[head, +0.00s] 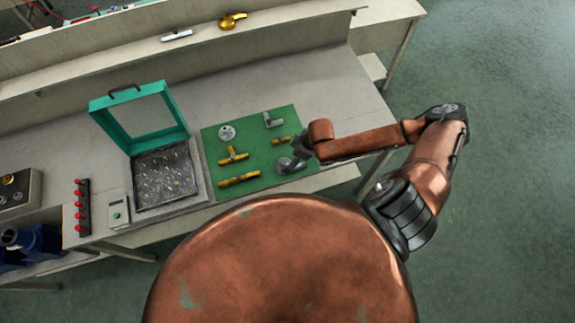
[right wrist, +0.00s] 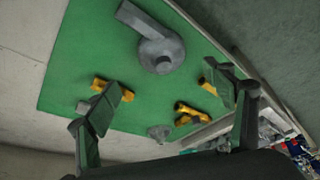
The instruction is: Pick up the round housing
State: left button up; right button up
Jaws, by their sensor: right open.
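The round housing is a grey round body with a straight pipe stub. It lies on the green mat (head: 209,165) near its right front corner, and shows large in the right wrist view (right wrist: 160,52). In the head view the housing (head: 286,166) is partly covered by my right gripper (head: 297,153). In the right wrist view my right gripper (right wrist: 168,80) is open and empty. Its fingers are spread, with the housing beyond the tips and apart from them. My left gripper is not in view.
The mat also holds a grey disc (head: 227,132), a grey elbow (head: 272,120), a small brass fitting (head: 280,140), a brass tee (head: 233,156) and a brass pipe piece (head: 239,179). An open teal-lidded case (head: 184,133) of small parts stands left of the mat.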

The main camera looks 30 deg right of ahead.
aim_at(284, 162)
jog(key=x, duration=0.6)
jog(key=shift+a+p, duration=0.35)
jog(key=shift+a, duration=0.05)
jog(key=c, duration=1.5)
